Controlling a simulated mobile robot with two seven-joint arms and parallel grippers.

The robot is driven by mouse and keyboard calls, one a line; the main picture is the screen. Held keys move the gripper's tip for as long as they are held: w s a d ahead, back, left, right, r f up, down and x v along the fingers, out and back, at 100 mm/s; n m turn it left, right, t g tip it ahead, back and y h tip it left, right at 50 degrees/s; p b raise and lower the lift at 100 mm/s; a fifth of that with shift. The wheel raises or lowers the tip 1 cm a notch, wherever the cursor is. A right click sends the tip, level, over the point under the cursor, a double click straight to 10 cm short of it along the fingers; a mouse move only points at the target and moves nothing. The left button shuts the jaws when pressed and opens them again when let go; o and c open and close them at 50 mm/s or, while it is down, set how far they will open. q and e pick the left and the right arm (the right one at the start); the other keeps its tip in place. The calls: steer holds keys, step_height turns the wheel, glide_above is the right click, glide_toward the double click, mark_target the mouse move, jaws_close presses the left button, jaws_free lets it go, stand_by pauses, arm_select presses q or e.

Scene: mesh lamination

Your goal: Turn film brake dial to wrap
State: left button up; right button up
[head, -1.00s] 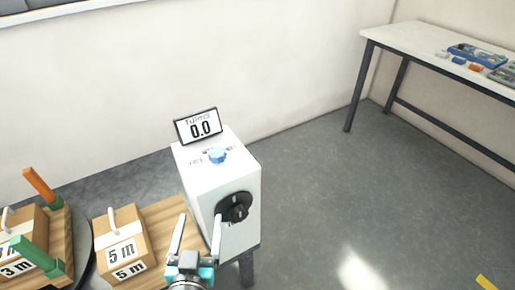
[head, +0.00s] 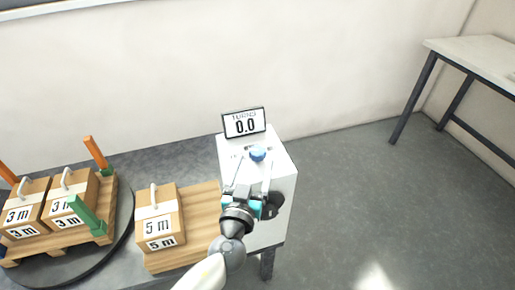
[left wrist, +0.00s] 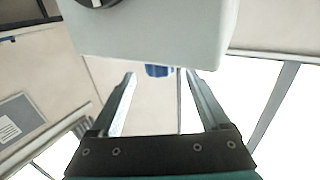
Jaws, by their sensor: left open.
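The white machine box (head: 279,190) stands on dark legs, with a display (head: 244,122) reading 0.0 on top. A blue dial (head: 258,153) sits on its top face, and the lettering beside it is too small to read. A black knob (head: 272,204) on the front is partly hidden by my left gripper. My left gripper (head: 252,172) is open and empty in front of the box, its fingers pointing toward the blue dial. In the left wrist view the blue dial (left wrist: 158,71) shows beyond the box edge, between the open fingers (left wrist: 160,82). My right gripper is out of view.
A box marked 5 m (head: 158,226) sits on a wooden pallet (head: 200,205) left of the machine. Boxes marked 3 m (head: 72,199) sit on another pallet on a dark round turntable (head: 122,215). A table (head: 480,55) stands at right; the floor between is clear.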

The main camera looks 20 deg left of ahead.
mark_target(256, 158)
arm_select(q)
steer(key=shift+w+a+p, duration=0.15)
steer(key=shift+w+p, duration=0.15)
steer(key=shift+w, duration=2.15)
jaws_close()
